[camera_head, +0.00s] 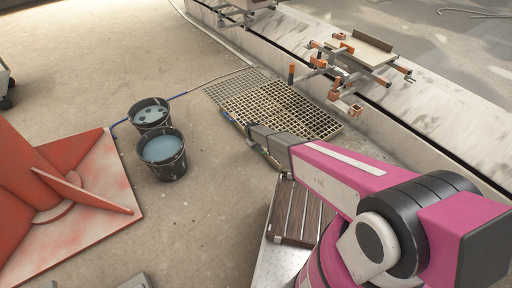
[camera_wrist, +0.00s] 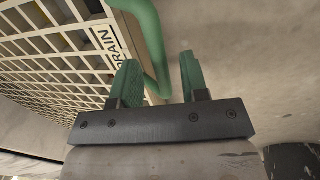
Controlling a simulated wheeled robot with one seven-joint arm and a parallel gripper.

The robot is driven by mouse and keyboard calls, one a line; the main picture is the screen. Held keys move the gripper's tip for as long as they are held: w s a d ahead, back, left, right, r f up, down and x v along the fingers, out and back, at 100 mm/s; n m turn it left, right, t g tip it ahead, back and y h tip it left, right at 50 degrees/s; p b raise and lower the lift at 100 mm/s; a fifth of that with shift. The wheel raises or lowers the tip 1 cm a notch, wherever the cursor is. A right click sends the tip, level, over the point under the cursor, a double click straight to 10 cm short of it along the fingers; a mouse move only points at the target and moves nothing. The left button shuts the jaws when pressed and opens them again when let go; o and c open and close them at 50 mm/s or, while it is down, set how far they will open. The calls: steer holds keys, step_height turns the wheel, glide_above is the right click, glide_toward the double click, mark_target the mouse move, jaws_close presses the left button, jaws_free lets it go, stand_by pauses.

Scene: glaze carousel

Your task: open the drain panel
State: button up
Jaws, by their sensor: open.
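The drain panel (camera_head: 290,108) is a pale yellow grating at floor level in the middle of the head view. In the wrist view the panel (camera_wrist: 55,45) fills the left side, with a DRAIN label on its edge. My gripper (camera_head: 252,134) is at the panel's near left edge. In the wrist view my gripper (camera_wrist: 157,82) is open, and the handle's bent end shows between its two green fingers. I cannot tell whether they touch it.
Two dark buckets, one nearer (camera_head: 162,153) and one farther (camera_head: 150,114), stand left of the panel. A red stand (camera_head: 75,215) is at left. A wooden slatted board (camera_head: 292,212) lies below the panel. A long pale ledge (camera_head: 440,120) with clamp frames runs along the right.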

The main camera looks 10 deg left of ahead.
jaws_close()
steer(key=shift+r, duration=0.15)
